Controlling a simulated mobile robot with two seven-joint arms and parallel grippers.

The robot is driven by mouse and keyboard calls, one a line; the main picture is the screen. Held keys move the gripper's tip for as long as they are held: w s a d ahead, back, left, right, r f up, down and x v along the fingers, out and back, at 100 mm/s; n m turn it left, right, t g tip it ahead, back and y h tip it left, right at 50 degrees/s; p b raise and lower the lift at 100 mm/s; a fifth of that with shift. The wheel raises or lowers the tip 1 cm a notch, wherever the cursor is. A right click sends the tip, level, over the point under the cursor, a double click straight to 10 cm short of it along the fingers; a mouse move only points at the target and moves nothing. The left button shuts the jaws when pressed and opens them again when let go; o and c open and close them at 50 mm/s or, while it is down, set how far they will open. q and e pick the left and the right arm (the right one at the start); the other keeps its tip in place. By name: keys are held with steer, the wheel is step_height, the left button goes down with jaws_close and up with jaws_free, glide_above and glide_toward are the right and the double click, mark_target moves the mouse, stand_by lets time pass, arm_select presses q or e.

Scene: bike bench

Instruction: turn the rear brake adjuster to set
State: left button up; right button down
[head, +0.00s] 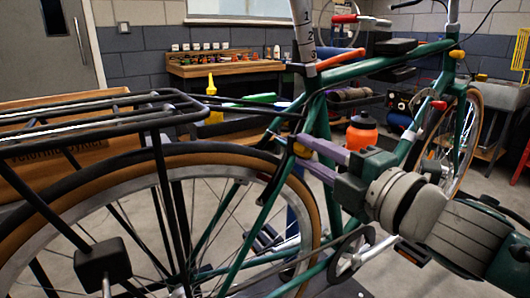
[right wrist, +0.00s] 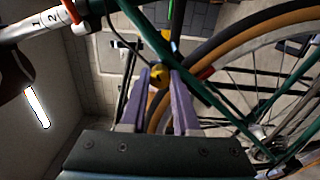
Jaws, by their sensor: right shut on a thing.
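The rear brake adjuster, a small round yellow knob (head: 301,150), sits behind the green seat tube, just above the rear wheel. My right gripper (head: 305,148) reaches in from the right, with its two purple fingers at the knob. In the right wrist view, the yellow knob (right wrist: 159,75) lies between the fingertips of my right gripper (right wrist: 162,79), which is shut on it. Any mark on the knob is too small to read. My left gripper is in neither view.
The green bike frame (head: 314,120), rear wheel (head: 310,205) and black rear rack (head: 80,113) crowd closely around the knob. An orange bottle (head: 361,132) and a yellow bottle (head: 212,100) stand behind. A wooden workbench (head: 225,68) is against the back wall.

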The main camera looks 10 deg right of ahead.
stand_by(0.3)
steer(key=c, duration=0.6)
jaws_free()
steer(key=shift+c, duration=0.2)
steer(key=shift+s, duration=0.25)
steer(key=p+v, duration=0.1)
steer(key=v, duration=0.8)
steer(key=shift+s+d, duration=0.15)
